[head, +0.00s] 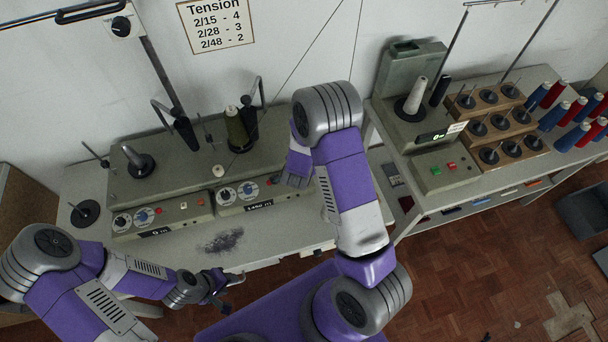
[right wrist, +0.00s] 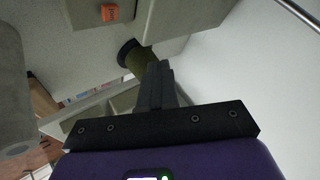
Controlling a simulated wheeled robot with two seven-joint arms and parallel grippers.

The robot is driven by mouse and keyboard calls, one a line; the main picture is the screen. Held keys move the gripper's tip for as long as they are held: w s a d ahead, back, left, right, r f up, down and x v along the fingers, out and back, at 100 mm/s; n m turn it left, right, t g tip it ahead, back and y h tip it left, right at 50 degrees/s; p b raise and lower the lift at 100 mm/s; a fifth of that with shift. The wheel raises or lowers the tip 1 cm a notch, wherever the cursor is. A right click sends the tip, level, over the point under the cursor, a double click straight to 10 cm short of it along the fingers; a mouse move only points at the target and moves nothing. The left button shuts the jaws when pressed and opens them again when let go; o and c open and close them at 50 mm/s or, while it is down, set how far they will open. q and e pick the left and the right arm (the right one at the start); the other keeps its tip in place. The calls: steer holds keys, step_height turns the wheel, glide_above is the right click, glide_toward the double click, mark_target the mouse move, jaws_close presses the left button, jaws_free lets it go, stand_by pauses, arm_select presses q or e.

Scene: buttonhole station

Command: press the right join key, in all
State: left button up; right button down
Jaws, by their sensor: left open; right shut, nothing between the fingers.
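The right winding unit (head: 260,195) has two dials and a dark display reading about 1486 m. The left unit (head: 165,220) has similar dials and a display reading 0 m. An orange square key (right wrist: 110,13) shows at the top of the right wrist view, on a pale panel; I cannot tell which unit it belongs to. My right gripper (right wrist: 155,85) is shut and empty, with its fingers apart from that key. In the head view my right arm hides its fingertips and part of the right unit. My left gripper (head: 222,288) is open and empty near the table's front edge.
An olive thread cone (head: 238,128) stands behind the right unit and shows in the right wrist view (right wrist: 136,62). Dark lint (head: 223,241) lies on the table front. A side bench (head: 480,185) at right holds a counter box and spools.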

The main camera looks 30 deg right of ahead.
step_height(320, 180, down, 7)
steer(key=b, duration=0.5)
steer(key=shift+f, duration=0.1)
steer(key=shift+f+b, duration=0.35)
steer(key=shift+b, duration=0.2)
stand_by(1.2)
steer(key=shift+f+b, duration=0.4)
steer(key=shift+b, duration=0.1)
steer(key=shift+f+b, duration=0.5)
stand_by(0.6)
steer(key=shift+r, duration=0.15)
steer(key=shift+r+p, duration=0.6)
steer(key=shift+r, duration=0.2)
